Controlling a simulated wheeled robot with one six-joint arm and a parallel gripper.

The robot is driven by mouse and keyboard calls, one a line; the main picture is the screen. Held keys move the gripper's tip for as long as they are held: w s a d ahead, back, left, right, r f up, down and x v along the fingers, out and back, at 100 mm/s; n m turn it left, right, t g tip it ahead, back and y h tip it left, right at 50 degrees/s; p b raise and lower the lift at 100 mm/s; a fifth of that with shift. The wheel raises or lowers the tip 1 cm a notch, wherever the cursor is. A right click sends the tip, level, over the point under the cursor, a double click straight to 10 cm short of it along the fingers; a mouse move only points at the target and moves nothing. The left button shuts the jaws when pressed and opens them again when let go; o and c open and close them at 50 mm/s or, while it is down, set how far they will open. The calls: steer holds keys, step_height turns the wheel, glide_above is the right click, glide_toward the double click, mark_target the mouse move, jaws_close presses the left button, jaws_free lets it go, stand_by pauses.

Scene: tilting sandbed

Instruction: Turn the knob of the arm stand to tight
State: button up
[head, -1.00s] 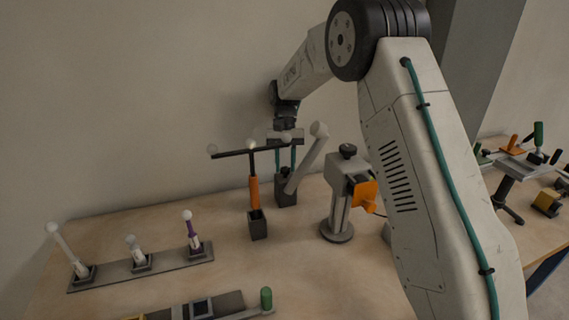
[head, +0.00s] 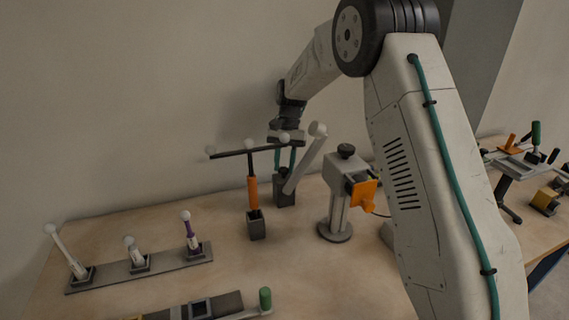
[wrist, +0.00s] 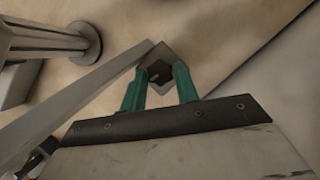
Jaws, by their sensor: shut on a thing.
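The arm stand is a dark block (head: 284,191) standing on the table near the back wall. A pale arm (head: 304,163) with a white ball at its end leans up and to the right from it. In the wrist view the pale arm (wrist: 85,102) runs from the block to the lower left. The dark knob (wrist: 158,71) sits on top of the block, with a small light mark on it. My gripper (head: 285,171) points down over the block; in the wrist view its green fingers (wrist: 159,78) are on both sides of the knob, shut on it. The head view hides the knob.
An orange-handled T-shaped tool (head: 253,190) stands close on the left. A grey stand (head: 338,205) with a black top knob and orange plate is on the right. A strip (head: 170,264) with several ball-tipped posts lies at left.

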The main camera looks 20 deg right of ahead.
steer(key=o, duration=1)
steer(key=shift+c, duration=0.2)
